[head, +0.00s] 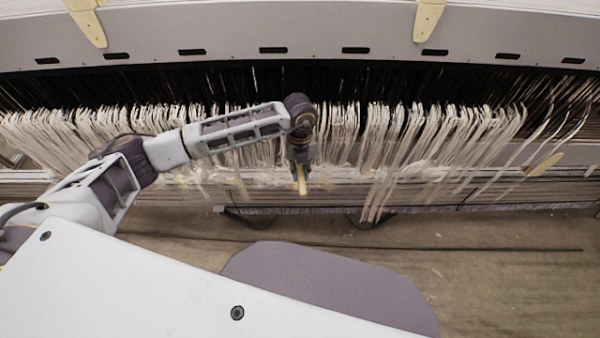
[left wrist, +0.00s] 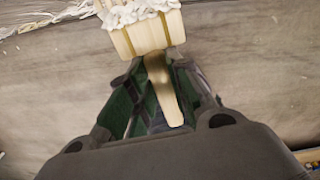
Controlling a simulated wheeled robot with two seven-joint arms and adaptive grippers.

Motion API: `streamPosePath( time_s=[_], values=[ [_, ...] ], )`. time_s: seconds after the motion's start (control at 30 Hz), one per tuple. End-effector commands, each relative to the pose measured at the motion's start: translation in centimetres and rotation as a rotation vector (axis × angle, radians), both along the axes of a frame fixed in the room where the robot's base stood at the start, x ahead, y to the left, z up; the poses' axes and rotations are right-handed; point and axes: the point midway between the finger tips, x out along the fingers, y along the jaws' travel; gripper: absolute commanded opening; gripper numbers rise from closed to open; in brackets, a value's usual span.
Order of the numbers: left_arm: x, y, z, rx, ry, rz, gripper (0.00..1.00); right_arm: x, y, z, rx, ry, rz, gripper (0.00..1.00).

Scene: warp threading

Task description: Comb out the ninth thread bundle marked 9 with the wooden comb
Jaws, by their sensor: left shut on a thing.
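My left gripper (head: 300,172) is in front of the thread row, near its middle. It is shut on the wooden comb (head: 302,182), of which only a small pale piece shows in the head view. In the left wrist view the green fingers of my left gripper (left wrist: 155,105) close around the handle of the wooden comb (left wrist: 145,38). White thread lies across the comb's teeth at the top edge. The white thread bundles (head: 345,130) hang in a long row. No number 9 is readable, so I cannot tell which bundle is the ninth. My right gripper is not in view.
A grey machine beam (head: 300,30) with dark slots runs along the top. Long rails (head: 480,190) run below the threads. The floor (head: 520,260) in front is mostly clear. Loose threads (head: 550,120) spread at the right end.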

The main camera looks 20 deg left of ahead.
Motion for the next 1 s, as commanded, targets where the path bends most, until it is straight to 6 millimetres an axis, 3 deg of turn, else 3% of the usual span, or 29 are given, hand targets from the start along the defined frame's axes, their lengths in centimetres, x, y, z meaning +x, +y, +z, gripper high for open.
streamPosePath(
  time_s=[1.0],
  values=[
    [0.9,0.2,10.6,-0.001,-0.001,0.0,0.0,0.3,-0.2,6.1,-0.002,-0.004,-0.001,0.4]
  ],
)
